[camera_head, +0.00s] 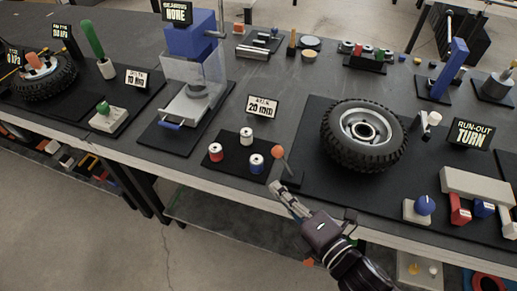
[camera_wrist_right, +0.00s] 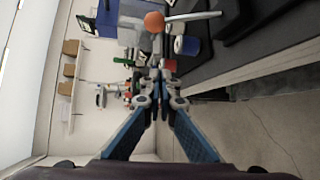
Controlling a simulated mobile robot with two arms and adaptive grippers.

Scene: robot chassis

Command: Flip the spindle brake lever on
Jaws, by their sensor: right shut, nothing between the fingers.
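A lever with an orange ball knob (camera_head: 278,152) and a thin pale rod stands at the left front corner of the mat under the tyre wheel (camera_head: 364,136). In the right wrist view the orange knob (camera_wrist_right: 154,22) and its rod show just beyond the fingertips. My right gripper (camera_head: 276,187) is shut and empty, in front of the lever and nearer the table's front edge. It also shows in the wrist view (camera_wrist_right: 155,72), with a gap between fingers and knob. I cannot tell which position counts as on. My left gripper is not in view.
Red, white and blue spools (camera_head: 247,136) stand on a black mat left of the lever. A block with a blue ball (camera_head: 424,205) and a RUN-OUT TURN sign (camera_head: 470,133) are at the right. The table's front edge (camera_head: 240,195) runs below.

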